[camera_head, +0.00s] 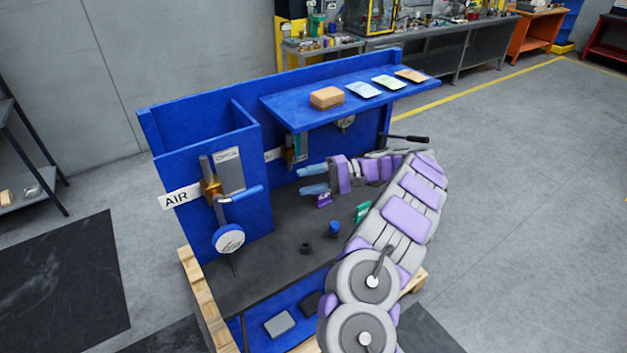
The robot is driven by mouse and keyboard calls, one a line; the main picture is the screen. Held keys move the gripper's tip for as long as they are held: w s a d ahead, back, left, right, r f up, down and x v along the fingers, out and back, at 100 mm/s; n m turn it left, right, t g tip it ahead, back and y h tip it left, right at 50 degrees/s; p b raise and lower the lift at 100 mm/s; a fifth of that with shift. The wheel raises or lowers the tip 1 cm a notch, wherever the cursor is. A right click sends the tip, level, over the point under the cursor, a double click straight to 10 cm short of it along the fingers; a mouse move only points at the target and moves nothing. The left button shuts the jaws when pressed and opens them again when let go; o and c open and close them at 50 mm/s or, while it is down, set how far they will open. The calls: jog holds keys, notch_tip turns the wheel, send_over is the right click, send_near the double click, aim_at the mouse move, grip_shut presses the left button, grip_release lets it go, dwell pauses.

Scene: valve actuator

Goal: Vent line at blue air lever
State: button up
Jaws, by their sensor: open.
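The blue air lever (240,194) sticks out to the right from a brass valve (211,190) on the blue panel at the left. A white AIR label (180,197) is beside the valve, and a round white gauge (229,239) hangs below it. My gripper (314,180) has two light blue fingers pointing left. They are apart and hold nothing. The gripper is to the right of the lever, a clear gap away, above the dark bench top.
The dark bench top (262,265) carries a blue cap (334,229), a small black part (306,248) and a green item (362,211). A blue shelf (290,111) with a brown box (327,97) overhangs the back. A black-handled lever (408,139) is at right.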

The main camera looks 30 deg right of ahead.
jog(key=shift+s+d, duration=0.25)
jog(key=shift+d, duration=0.25)
jog(key=shift+a, duration=0.1)
dwell(0.3)
